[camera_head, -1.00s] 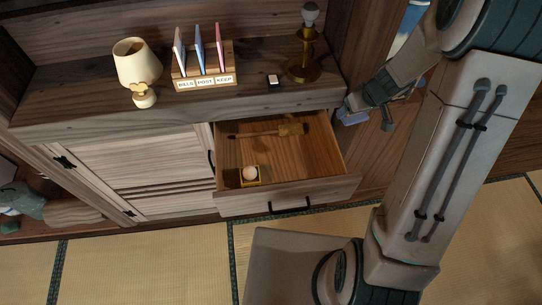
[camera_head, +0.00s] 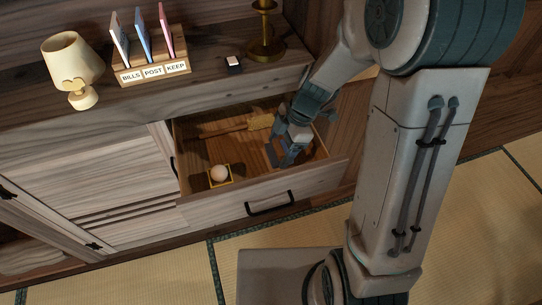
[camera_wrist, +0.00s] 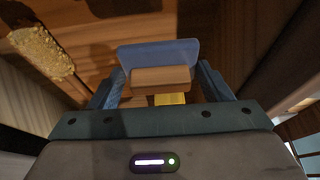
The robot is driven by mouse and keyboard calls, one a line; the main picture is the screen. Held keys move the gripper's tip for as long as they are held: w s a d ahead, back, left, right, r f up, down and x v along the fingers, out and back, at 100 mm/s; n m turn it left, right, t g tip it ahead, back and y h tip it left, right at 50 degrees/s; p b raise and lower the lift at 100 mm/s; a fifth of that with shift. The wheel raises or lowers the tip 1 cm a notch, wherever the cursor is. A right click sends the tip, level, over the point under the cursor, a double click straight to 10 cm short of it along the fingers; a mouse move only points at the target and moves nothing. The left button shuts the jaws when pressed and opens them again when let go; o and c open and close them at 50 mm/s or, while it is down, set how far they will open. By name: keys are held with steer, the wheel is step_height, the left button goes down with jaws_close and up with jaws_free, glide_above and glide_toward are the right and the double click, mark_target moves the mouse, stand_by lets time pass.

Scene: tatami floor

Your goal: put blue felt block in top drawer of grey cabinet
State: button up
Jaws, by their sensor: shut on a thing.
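The blue felt block (camera_wrist: 158,54), with a brown wooden part (camera_wrist: 160,78), is held between the fingers of my gripper (camera_wrist: 162,82). In the head view my gripper (camera_head: 284,154) is at the right part of the open drawer (camera_head: 262,190) of the grey wooden cabinet (camera_head: 90,175), down inside its outline. A little of the block shows there beside the fingers. I cannot tell whether the block touches the drawer floor.
In the drawer lie a brush (camera_head: 235,128) and a small yellow box with a pale ball (camera_head: 219,173). On the cabinet top are a lamp (camera_head: 72,58), a labelled letter rack (camera_head: 153,68), a small black-and-white item (camera_head: 234,65) and a brass stand (camera_head: 265,45).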

mark_target(280, 159)
steer(key=shift+f, duration=2.75)
steer(key=shift+f+b, duration=0.15)
steer(key=shift+b, duration=0.3)
steer(key=o, duration=1.1)
